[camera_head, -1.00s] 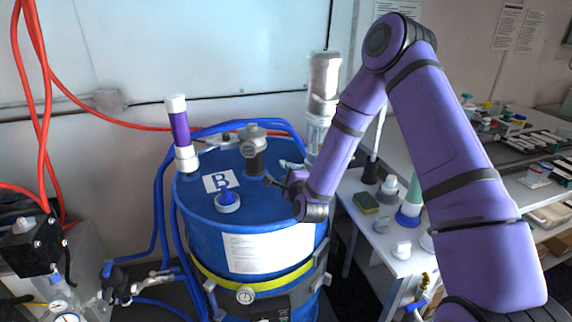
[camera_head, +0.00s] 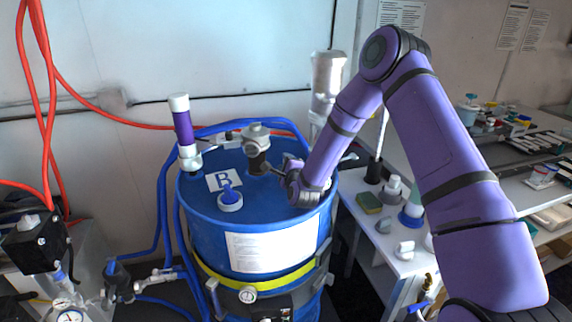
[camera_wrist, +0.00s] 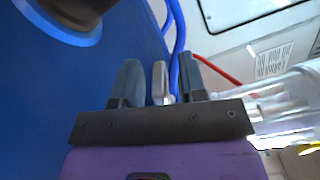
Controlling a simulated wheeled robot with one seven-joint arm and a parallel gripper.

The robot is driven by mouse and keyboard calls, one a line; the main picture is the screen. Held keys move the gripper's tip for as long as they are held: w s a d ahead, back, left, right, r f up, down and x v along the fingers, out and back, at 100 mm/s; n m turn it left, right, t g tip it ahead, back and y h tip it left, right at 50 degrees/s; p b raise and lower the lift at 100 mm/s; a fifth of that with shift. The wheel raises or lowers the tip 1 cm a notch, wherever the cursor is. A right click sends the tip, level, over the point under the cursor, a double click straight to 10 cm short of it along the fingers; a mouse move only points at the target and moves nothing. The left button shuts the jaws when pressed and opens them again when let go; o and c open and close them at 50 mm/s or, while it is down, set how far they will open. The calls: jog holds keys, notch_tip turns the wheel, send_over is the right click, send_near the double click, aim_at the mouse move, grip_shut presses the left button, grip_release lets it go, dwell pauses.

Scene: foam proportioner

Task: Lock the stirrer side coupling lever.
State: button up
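The blue drum (camera_head: 255,225) stands in the middle of the head view. The stirrer, a silver and clear cylinder (camera_head: 328,80), rises behind my arm; its clear part (camera_wrist: 290,95) shows at the right of the wrist view. My gripper (camera_head: 281,164) is low over the drum top. In the wrist view my gripper (camera_wrist: 162,82) has its two dark fingers apart. A pale grey lever-like piece (camera_wrist: 160,80) appears between them, with gaps on both sides. I cannot tell its depth or whether it is the stirrer side lever. My arm hides the stirrer's base.
A grey fitting (camera_head: 256,140) stands on the drum top left of my gripper, with a purple-and-white tube (camera_head: 184,130) farther left. Blue hoses (camera_head: 215,127) run behind the drum. A white side table (camera_head: 405,265) with small items is at the right.

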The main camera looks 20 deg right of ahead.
grip_shut()
jog(key=shift+r, duration=0.1)
jog(key=r+m, duration=0.1)
jog(key=d+r+m, duration=0.1)
jog(key=m, duration=0.3)
jog(key=shift+d+r, duration=0.4)
jog(key=shift+d+r+m, duration=0.4)
jog(key=shift+d+m, duration=0.1)
jog(key=shift+m, duration=0.55)
jog(key=shift+d+r+m, duration=0.4)
jog(key=shift+d+m, duration=0.1)
jog(key=shift+m, duration=0.55)
grip_release()
jog(key=shift+d, duration=0.1)
